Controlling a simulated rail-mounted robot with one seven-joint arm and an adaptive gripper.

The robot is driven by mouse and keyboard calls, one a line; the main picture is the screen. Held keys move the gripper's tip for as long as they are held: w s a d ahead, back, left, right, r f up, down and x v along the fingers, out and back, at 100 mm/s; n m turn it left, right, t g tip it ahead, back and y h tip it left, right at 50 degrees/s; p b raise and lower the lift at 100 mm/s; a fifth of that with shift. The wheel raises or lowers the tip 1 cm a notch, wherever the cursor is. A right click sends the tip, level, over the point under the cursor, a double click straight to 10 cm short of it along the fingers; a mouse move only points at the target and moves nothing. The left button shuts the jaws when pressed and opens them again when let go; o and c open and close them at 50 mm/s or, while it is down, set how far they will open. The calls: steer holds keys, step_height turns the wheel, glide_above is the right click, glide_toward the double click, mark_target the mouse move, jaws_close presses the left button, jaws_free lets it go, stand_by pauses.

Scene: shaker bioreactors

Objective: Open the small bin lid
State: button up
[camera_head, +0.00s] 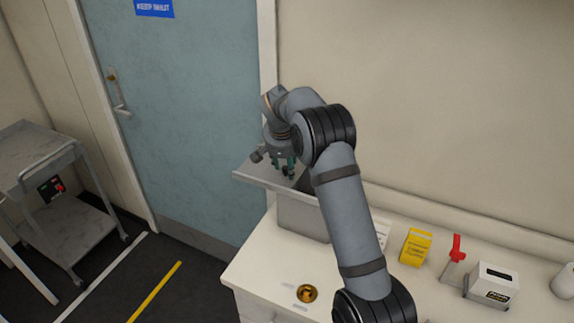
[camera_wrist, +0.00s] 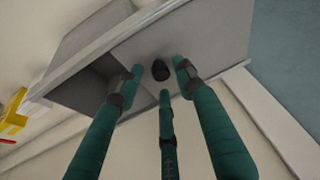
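The small grey bin (camera_head: 299,216) stands on the white counter near its left end. Its flat grey lid (camera_head: 262,178) juts out past the bin's left side, and a dark gap shows to its right. In the wrist view the lid (camera_wrist: 205,38) bears a black knob (camera_wrist: 160,70), and the dark bin inside shows at the left. My gripper (camera_head: 287,170) is over the lid. In the wrist view its three green fingers stand around the knob, with visible gaps between fingertips and knob. I cannot tell whether any finger touches the lid.
On the counter (camera_head: 262,272) are a round golden item (camera_head: 307,293), a yellow box (camera_head: 416,247), a red-handled item (camera_head: 456,250) and a white device (camera_head: 492,285). A blue door (camera_head: 185,110) is behind at the left. A grey cart (camera_head: 60,200) stands at far left.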

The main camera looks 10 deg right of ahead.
steer(key=shift+a, duration=0.1)
steer(key=v, duration=1.2)
